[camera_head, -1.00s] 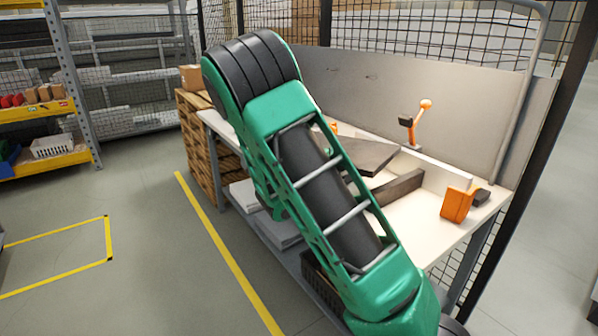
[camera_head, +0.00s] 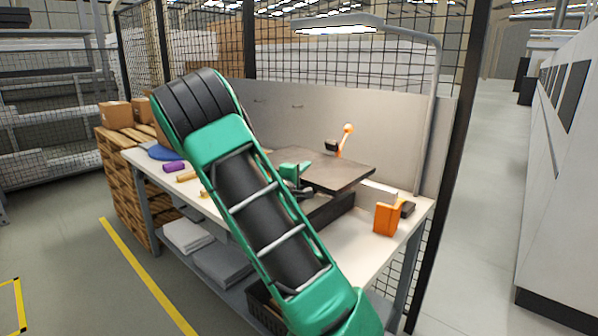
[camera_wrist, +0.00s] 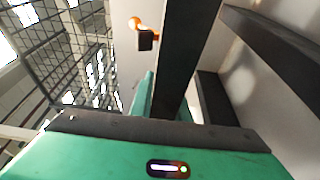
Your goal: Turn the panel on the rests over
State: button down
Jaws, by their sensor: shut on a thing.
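The panel (camera_head: 336,172) is a dark grey-brown board. In the head view it is held roughly flat above the bench, clear of the dark rests (camera_head: 330,209), with its near edge facing me. My gripper (camera_head: 302,182) is shut on the panel's left side; my green arm hides part of the grip. In the wrist view the panel (camera_wrist: 186,50) is a narrow dark strip seen nearly edge-on, running up from the gripper. Two dark rest bars (camera_wrist: 275,45) show to its right, apart from it.
The white bench (camera_head: 350,246) carries an orange block-like tool (camera_head: 387,218) at right and an orange-knobbed fixture (camera_head: 346,140) behind the panel. A grey backboard (camera_head: 400,145) and mesh fence stand behind. Purple (camera_head: 174,167) and tan small items lie at the left end.

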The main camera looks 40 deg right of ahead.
jog(key=shift+f, duration=5.05)
jog(key=c, duration=1.6)
grip_release()
jog(key=shift+a+f, duration=0.15)
jog(key=shift+f, duration=0.1)
jog(key=v, duration=0.7)
jog(key=shift+r, duration=0.1)
jog(key=v, duration=1)
jog(key=shift+s+a, duration=0.1)
jog(key=shift+a, duration=0.2)
